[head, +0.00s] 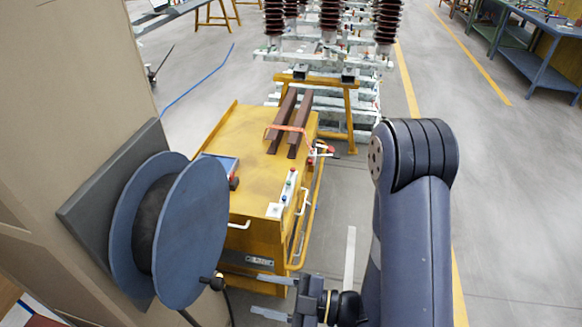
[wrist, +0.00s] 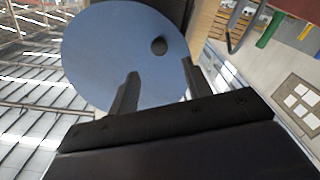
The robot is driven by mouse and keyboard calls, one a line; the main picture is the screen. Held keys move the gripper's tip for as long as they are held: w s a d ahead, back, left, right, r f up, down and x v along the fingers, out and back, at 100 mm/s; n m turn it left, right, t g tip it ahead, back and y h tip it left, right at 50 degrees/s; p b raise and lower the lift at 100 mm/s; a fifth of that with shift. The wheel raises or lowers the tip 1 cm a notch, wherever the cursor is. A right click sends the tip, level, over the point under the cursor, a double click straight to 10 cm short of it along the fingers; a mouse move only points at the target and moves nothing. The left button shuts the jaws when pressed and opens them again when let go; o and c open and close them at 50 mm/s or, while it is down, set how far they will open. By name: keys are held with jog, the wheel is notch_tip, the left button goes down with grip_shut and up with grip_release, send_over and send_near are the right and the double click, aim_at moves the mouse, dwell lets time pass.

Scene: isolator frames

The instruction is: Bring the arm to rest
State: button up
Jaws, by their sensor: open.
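My arm (head: 415,230) reaches down along the right of the head view and bends left at the bottom. My gripper (head: 257,294) is at the bottom, to the right of the blue reel (head: 190,230). In the wrist view the two dark fingers of my gripper (wrist: 160,70) are apart, with nothing between them. They point at the reel's blue disc (wrist: 100,50). A dark knob (wrist: 158,45) stands out from the disc just past the fingertips; it also shows at the reel's lower edge in the head view (head: 212,283).
The reel is mounted on a dark plate on a beige wall or cabinet (head: 80,100) at left. A yellow cart (head: 240,140) with brown bars (head: 290,120) stands ahead. Insulator frames (head: 330,60) stand behind it. Open floor (head: 490,200) lies to the right; workbenches (head: 540,60) are far right.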

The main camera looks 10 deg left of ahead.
aim_at(219, 284)
jog(key=shift+w+a+p, duration=0.2)
jog(key=shift+a+p, duration=0.4)
jog(key=shift+a, duration=2.1)
jog(key=shift+w+a+p, duration=0.2)
jog(key=shift+a+p, duration=0.4)
jog(key=shift+a, duration=2.1)
jog(key=shift+d, duration=0.15)
